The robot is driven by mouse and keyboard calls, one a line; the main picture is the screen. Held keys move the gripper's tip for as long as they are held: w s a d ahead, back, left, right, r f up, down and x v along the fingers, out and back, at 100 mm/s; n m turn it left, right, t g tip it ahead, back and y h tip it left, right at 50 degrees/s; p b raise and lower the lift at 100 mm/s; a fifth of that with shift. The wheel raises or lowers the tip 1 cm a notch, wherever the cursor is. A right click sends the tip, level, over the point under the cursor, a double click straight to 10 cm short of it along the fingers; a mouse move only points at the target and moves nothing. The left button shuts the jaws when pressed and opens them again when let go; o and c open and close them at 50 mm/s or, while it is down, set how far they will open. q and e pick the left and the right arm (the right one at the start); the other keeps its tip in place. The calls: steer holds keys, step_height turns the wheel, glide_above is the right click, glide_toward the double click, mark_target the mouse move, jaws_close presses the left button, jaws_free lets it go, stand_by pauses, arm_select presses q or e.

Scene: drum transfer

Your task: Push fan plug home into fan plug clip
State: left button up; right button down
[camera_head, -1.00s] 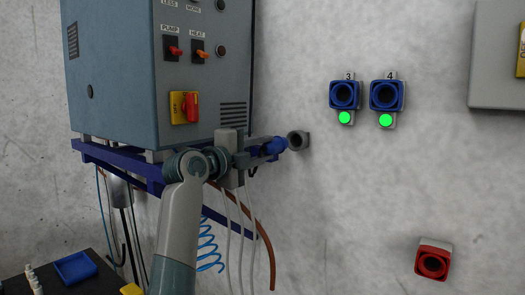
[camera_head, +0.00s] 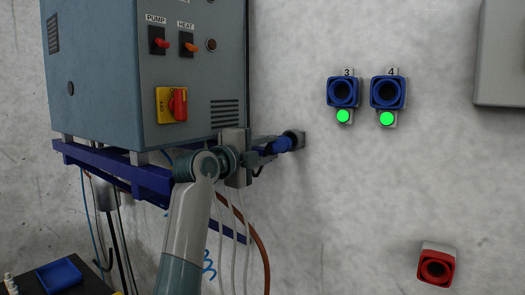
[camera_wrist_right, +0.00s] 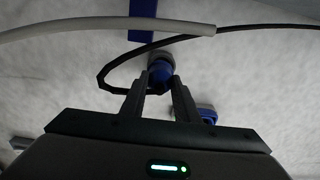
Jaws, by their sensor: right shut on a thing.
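The blue fan plug (camera_head: 280,145) is held in the fingers of my right gripper (camera_head: 268,149), which points right along the wall. The fan plug clip (camera_head: 299,137) is a grey round holder on the wall, just right of the cabinet. The plug's front end meets the clip's mouth; how deep it sits inside I cannot tell. In the right wrist view the plug (camera_wrist_right: 161,72) shows between the tips of my right gripper (camera_wrist_right: 160,84), with the grey clip (camera_wrist_right: 160,57) behind it. A dark cable loops beside the plug. My left gripper is not in view.
The blue-grey cabinet (camera_head: 146,80) on a blue bracket (camera_head: 120,170) is close to my right arm. Hoses hang below the gripper. Blue sockets 3 (camera_head: 343,93) and 4 (camera_head: 388,93), with green lights, are further right. A red socket (camera_head: 436,268) is low on the wall.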

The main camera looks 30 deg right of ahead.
mark_target(277, 144)
steer(key=shift+d+r, duration=0.15)
steer(key=shift+r, duration=0.05)
steer(key=shift+w+d+f, duration=0.1)
steer(key=shift+w+d, duration=0.1)
steer(key=shift+d, duration=0.1)
steer(key=shift+s+a, duration=0.1)
steer(key=shift+s, duration=0.05)
steer(key=shift+p, duration=0.3)
stand_by(0.6)
steer(key=shift+r+p, duration=0.2)
steer(key=shift+p, duration=0.1)
stand_by(0.9)
steer(key=shift+p+x, duration=0.55)
steer(key=shift+x, duration=1.05)
stand_by(0.9)
steer(key=c, duration=1.5)
jaws_free()
steer(key=shift+o, duration=1.1)
